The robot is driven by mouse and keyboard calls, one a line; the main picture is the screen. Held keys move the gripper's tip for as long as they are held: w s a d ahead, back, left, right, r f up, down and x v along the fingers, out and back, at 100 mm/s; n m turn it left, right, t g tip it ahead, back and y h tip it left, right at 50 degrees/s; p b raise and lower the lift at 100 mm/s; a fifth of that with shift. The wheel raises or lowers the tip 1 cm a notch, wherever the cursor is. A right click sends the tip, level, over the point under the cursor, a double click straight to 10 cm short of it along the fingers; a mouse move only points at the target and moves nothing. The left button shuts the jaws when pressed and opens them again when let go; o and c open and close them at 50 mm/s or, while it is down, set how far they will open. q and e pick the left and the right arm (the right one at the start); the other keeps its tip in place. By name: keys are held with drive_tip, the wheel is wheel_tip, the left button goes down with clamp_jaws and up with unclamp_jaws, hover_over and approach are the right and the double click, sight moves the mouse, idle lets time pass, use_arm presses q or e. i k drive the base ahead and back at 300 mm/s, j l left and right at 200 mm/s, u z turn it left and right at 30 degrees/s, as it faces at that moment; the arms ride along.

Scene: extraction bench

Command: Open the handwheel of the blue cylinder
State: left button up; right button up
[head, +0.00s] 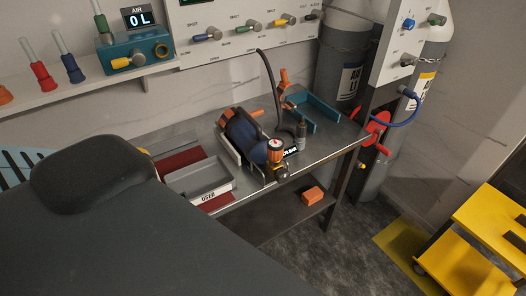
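I cannot tell whether the round part is the handwheel or a gauge, or how far the handwheel is turned. A small grey upright fitting (301,136) stands just right of it, near a black hose. Neither of my grippers is in view.
A grey tray marked USED (202,190) sits left on the bench (325,143). A red wheel-like part (377,128) is beyond the right edge. A dark padded surface (95,215) fills the lower left; a yellow cart (487,222) stands right.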

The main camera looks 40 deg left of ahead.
sight(282, 175)
drive_tip(key=i+l+u, duration=0.1)
drive_tip(key=u, duration=0.35)
drive_tip(key=i+l+u, duration=0.1)
drive_tip(key=u, duration=0.3)
drive_tip(key=l+u, duration=0.3)
drive_tip(key=u, duration=0.15)
drive_tip(key=l+u, duration=0.4)
drive_tip(key=l, duration=0.5)
drive_tip(key=l+u, duration=0.1)
drive_tip(key=l, duration=1.4)
